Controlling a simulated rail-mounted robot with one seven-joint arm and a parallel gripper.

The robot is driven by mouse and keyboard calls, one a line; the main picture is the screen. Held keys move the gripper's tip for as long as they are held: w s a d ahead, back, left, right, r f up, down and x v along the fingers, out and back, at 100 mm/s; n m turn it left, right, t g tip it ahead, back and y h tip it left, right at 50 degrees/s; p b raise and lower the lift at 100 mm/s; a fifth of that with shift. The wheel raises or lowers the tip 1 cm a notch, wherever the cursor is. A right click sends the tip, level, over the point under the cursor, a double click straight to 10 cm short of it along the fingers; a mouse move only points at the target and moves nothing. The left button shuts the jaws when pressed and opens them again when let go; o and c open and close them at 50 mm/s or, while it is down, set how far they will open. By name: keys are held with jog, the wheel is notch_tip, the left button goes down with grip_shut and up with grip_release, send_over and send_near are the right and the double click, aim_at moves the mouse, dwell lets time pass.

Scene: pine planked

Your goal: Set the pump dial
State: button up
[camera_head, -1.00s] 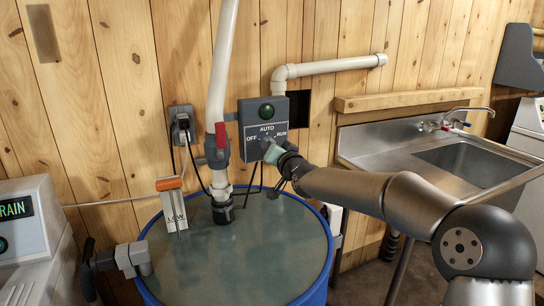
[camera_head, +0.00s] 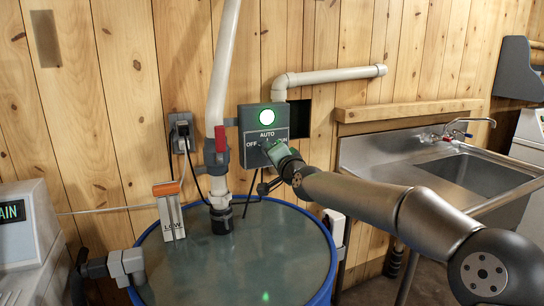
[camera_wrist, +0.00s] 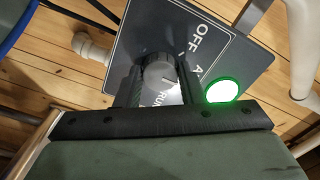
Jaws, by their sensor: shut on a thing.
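The grey pump control box (camera_head: 246,118) is on the plank wall, with the labels OFF, AUTO and RUN. Its round lamp (camera_head: 265,118) glows bright green, and the lit lamp also shows in the wrist view (camera_wrist: 221,91). My gripper (camera_head: 268,149) is at the box's face and hides part of the RUN label. In the wrist view the fingers of my gripper (camera_wrist: 158,88) stand on either side of the round grey dial (camera_wrist: 157,70), shut on it. A pale mark on the dial points toward the AUTO and RUN side; its exact setting is hard to tell.
A blue-rimmed drum (camera_head: 325,243) stands below the box. A white pipe (camera_head: 223,60) with a red valve handle (camera_head: 220,138) is just left of it. An outlet (camera_head: 182,133) with cords is further left, and a steel sink (camera_head: 470,168) is at right.

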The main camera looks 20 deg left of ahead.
jog(key=o, duration=1)
jog(key=b+v, duration=0.1)
jog(key=v, duration=1.6)
jog(key=shift+d, duration=0.25)
jog(key=shift+s+f, duration=0.1)
